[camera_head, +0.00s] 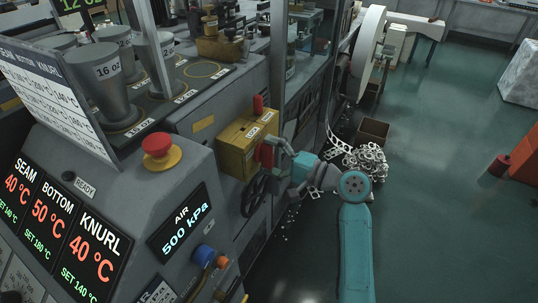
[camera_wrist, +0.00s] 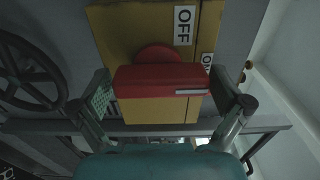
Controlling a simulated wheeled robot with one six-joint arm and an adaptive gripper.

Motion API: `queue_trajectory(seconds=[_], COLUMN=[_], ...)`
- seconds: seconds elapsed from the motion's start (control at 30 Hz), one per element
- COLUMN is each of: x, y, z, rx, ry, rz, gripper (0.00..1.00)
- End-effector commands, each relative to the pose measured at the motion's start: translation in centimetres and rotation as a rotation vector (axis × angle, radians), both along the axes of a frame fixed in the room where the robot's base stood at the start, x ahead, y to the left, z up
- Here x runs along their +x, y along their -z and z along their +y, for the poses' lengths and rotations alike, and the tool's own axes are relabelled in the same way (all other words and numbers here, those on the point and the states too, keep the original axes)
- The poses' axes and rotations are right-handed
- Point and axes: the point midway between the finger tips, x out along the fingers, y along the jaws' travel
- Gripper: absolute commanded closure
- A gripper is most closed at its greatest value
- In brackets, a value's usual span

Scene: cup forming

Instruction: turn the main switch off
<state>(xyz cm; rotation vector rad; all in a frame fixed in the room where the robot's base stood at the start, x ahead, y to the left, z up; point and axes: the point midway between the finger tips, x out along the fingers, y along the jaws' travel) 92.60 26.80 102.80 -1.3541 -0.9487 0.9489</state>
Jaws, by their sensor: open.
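The main switch is a yellow box (camera_head: 236,147) on the machine's side with a red rotary handle (camera_head: 264,154). In the wrist view, the red handle (camera_wrist: 150,80) lies level across the picture, with a white mark at its right end. The OFF label (camera_wrist: 184,26) is above it and the ON label (camera_wrist: 207,61) is just above its marked right end. My gripper (camera_head: 283,153) is at the handle. In the wrist view, my gripper (camera_wrist: 167,97) is open, with one finger beside each end of the handle. I cannot tell whether the fingers touch it.
A black handwheel (camera_head: 256,194) is below the switch box. A red emergency button (camera_head: 160,149) and the lit temperature display (camera_head: 62,230) are on the panel to the left. A pile of white rings (camera_head: 366,161) lies on the floor behind my arm. Open floor is to the right.

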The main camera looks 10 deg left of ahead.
Motion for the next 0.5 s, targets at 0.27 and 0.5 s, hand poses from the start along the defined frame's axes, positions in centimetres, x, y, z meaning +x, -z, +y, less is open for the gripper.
queue_trajectory(seconds=[0.27,0.5], x=[-0.01,-0.02], y=[-0.01,0.01], z=[-0.03,-0.03], rx=[0.0,-0.002], ry=[0.0,0.0], rz=[0.0,-0.007], gripper=[0.4,0.45])
